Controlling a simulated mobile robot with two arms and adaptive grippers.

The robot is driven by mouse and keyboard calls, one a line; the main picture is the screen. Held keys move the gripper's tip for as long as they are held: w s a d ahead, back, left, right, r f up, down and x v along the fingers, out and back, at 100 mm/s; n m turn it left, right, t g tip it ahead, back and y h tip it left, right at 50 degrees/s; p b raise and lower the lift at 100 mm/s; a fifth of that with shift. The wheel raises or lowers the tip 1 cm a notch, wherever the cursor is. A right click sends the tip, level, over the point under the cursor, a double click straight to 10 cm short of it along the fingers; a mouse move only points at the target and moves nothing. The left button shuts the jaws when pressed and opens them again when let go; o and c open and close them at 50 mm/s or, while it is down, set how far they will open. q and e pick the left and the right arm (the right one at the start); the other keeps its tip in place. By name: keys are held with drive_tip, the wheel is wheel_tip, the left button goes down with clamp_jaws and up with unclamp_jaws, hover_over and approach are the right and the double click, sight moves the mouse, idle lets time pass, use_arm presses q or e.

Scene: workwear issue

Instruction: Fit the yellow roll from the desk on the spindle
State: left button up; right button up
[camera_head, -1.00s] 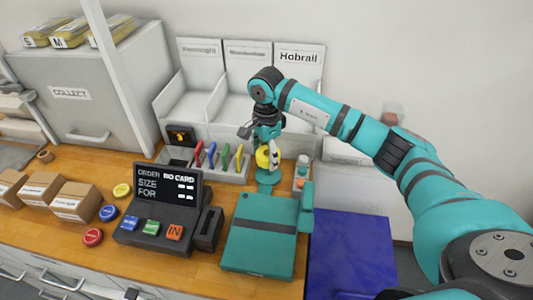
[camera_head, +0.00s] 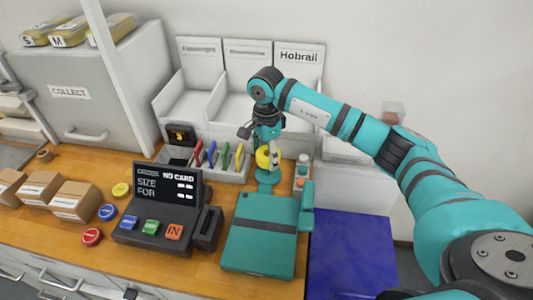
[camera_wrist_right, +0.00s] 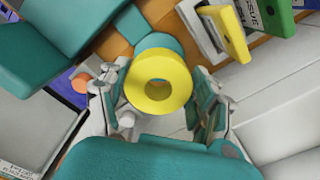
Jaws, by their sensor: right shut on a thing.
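The yellow roll (camera_head: 263,157) is a thick ring with an open hole. In the right wrist view the roll (camera_wrist_right: 158,82) sits between the two fingers of my right gripper (camera_wrist_right: 160,100), which is shut on it. In the head view my right gripper (camera_head: 268,150) points down at the back of the desk, behind the flat teal machine (camera_head: 256,262). A rounded teal part (camera_head: 267,178) of that machine lies just below the roll. I cannot make out the spindle or tell whether the roll is around it. My left gripper is not in view.
A small bottle (camera_head: 302,168) stands close right. A dark order terminal (camera_head: 160,222) is left of the machine. White bins (camera_head: 240,100) stand behind. A blue surface (camera_head: 350,255) lies at right.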

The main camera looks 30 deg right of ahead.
sight(267, 174)
drive_tip(key=shift+f+b, duration=2)
drive_tip(key=shift+f, duration=0.55)
idle(0.4)
drive_tip(key=o, duration=1.3)
drive_tip(key=shift+r, duration=0.1)
drive_tip(key=shift+r+p, duration=2.4)
drive_tip(key=shift+r, duration=2.05)
